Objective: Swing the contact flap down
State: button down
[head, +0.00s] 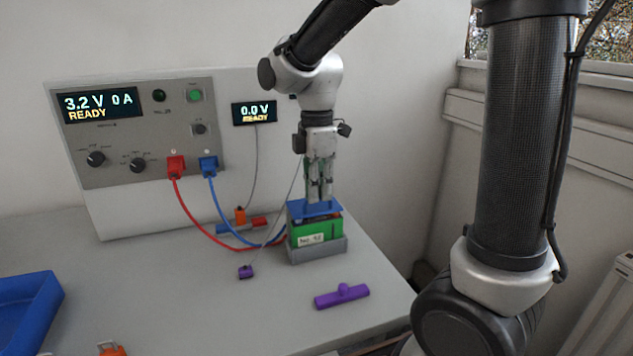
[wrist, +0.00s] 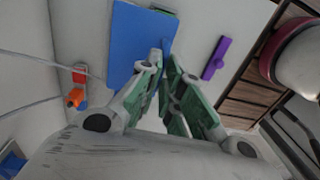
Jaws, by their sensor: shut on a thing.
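The contact flap (head: 316,208) is a blue plate lying nearly level over the top of a green battery block (head: 316,233) in the head view. The block carries a white label and sits in a grey holder (head: 318,250). My gripper (head: 319,199) points straight down at the flap, with its fingertips at the flap's top. In the wrist view the blue flap (wrist: 138,45) spreads beyond the fingertips, and my gripper (wrist: 165,60) is closed on a narrow blue part of it. The exact grip is small and partly hidden by the fingers.
The cycler panel (head: 140,130) reads 3.2 V, 0 A, READY, and a small display (head: 254,112) reads READY. Red and blue cables run to the holder. A purple handle-shaped piece (head: 341,296) and a purple clip (head: 246,272) lie nearby. A blue tray (head: 30,310) stands at left.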

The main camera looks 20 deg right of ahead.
jog(key=shift+s+f, duration=0.3)
jog(key=shift+s, duration=0.2)
jog(key=c, duration=1.6)
grip_release()
jog(key=shift+o, duration=0.2)
jog(key=shift+r, duration=0.1)
jog(key=shift+w+r, duration=0.1)
jog(key=shift+r, duration=0.15)
notch_tip(320, 180, up, 11)
jog(key=shift+w+r, duration=0.2)
jog(key=shift+w, duration=0.15)
